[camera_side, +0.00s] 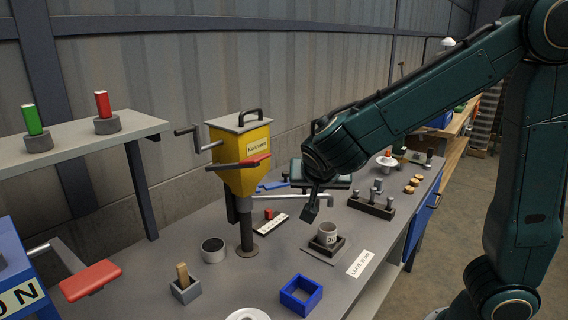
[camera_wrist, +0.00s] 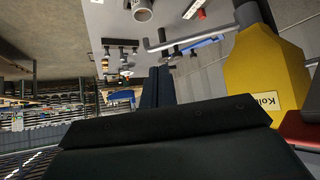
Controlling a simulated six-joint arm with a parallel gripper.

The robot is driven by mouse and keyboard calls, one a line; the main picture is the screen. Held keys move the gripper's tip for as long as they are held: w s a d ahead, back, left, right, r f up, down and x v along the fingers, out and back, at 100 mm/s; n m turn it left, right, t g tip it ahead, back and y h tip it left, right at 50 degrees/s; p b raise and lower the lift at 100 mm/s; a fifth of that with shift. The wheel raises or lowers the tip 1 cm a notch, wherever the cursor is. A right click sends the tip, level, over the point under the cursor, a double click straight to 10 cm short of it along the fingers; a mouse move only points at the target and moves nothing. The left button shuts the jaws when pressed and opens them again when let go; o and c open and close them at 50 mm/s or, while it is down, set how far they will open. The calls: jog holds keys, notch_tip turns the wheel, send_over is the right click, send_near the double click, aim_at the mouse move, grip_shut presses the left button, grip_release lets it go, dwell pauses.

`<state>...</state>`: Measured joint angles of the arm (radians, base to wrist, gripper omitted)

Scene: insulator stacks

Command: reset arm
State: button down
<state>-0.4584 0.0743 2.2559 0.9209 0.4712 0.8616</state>
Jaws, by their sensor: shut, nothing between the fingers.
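My arm reaches in from the right in the side view. My gripper (camera_side: 311,212) points down above the bench, to the right of the yellow machine and close above and behind the light grey cup marked 20 (camera_side: 327,234). The fingers look closed together and hold nothing. In the wrist view my gripper (camera_wrist: 164,72) shows as dark fingers side by side, pointing toward the bench. The cup also shows at the top of the wrist view (camera_wrist: 142,10). The cup stands upright in a dark square holder.
The yellow machine (camera_side: 240,155) with crank and red-tipped lever (camera_side: 255,161) stands left of my gripper. A rack with upright pegs (camera_side: 371,207) is to the right.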

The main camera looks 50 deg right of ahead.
jog(key=s+a+r+n+y, duration=0.2)
jog(key=s+n+y, duration=0.2)
jog(key=s, duration=0.5)
jog(key=s+a+r+n+y, duration=0.1)
jog(key=s+r+n+y, duration=0.1)
jog(key=s+n, duration=0.5)
jog(key=shift+s+a+t+y, duration=0.3)
jog(key=shift+s+a+y, duration=0.1)
jog(key=shift+s+y, duration=0.5)
